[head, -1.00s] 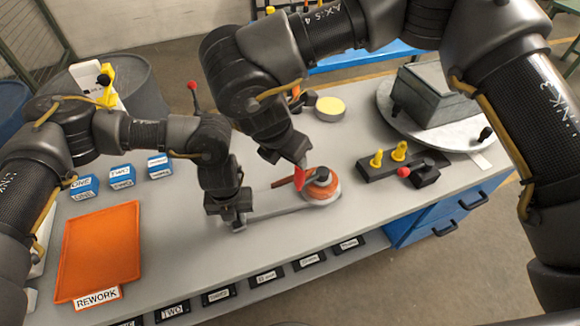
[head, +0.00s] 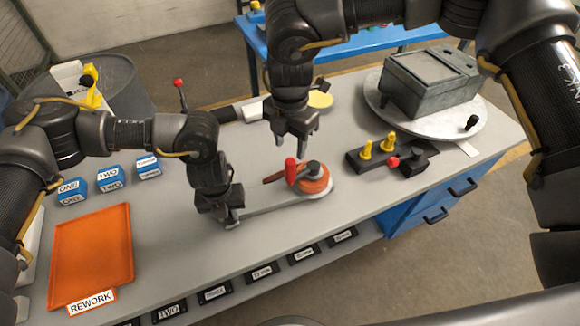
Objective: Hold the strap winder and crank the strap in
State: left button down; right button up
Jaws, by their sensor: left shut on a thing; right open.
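The strap winder lies on the grey bench, with an orange round drum (head: 316,181) at its right end and a long flat grey bar (head: 268,205) running left from it. A crank with an upright red knob (head: 290,171) sits on top of the drum. My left gripper (head: 232,220) is shut on the left end of the bar; its fingertips are partly hidden. My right gripper (head: 294,141) is open and empty, pointing down above and behind the red knob, apart from it.
A black block with yellow pegs (head: 367,149) and a red-knobbed part stands to the right. A grey box (head: 430,82) rests on a round plate (head: 481,118) behind it. An orange tray (head: 93,255) and blue labelled blocks (head: 110,178) are at left. Bench between tray and winder is clear.

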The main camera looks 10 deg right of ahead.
aim_at(290, 168)
notch_tip(290, 168, down, 9)
jog(key=shift+f, duration=0.2)
dwell(0.3)
grip_shut()
